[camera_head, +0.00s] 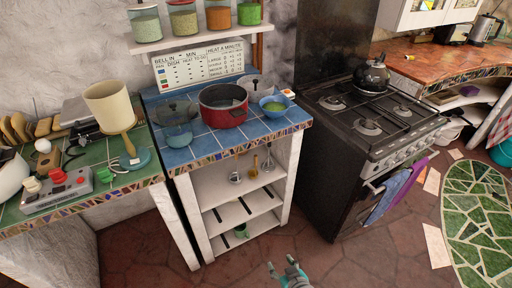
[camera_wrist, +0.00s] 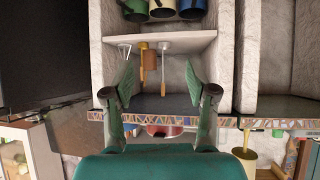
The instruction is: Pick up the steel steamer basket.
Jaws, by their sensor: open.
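I cannot clearly pick out the steel steamer basket. The red pot (camera_head: 223,113) on the blue-tiled counter has a grey inside, and I cannot tell whether a basket sits in it. A sliver of the red pot also shows past the counter edge in the wrist view (camera_wrist: 164,131). My gripper (camera_head: 287,266) is low in front of the counter, at the bottom of the head view. In the wrist view my gripper (camera_wrist: 164,88) has its two green fingers wide apart with nothing held. Hanging utensils show beyond the fingers.
A teal lidded pot (camera_head: 177,137) and a blue bowl (camera_head: 274,111) flank the red pot. The black stove (camera_head: 340,150) stands right, the green counter (camera_head: 95,180) left. Utensils, including a wooden one (camera_wrist: 143,67), hang under the counter. The floor in front is open.

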